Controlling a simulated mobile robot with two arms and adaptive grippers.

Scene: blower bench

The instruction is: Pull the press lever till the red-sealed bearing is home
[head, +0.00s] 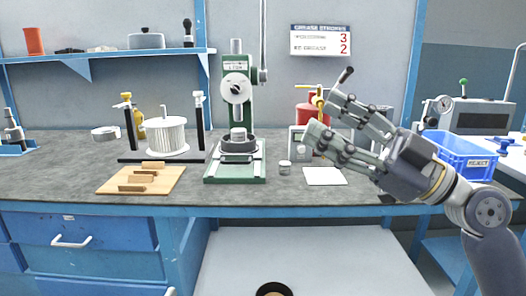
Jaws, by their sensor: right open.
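The green press (248,112) stands on the bench at the middle, with a round grey hub on its front. Its pale press lever (263,35) rises upright at the right of the press head and runs out of the top of the picture. A small grey stack (238,137) sits on the press base under the ram. The bearing's red seal cannot be made out there. My right gripper (324,115) is open and empty, right of the press and lower than the lever, clearly apart from both. My left gripper is not in view.
A white card (324,176) and a small metal jar (285,167) lie right of the press. A red container (306,112) stands behind my right gripper. A blue bin (462,152) is at the right. A wooden board (118,186) and a white spool (166,137) are left.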

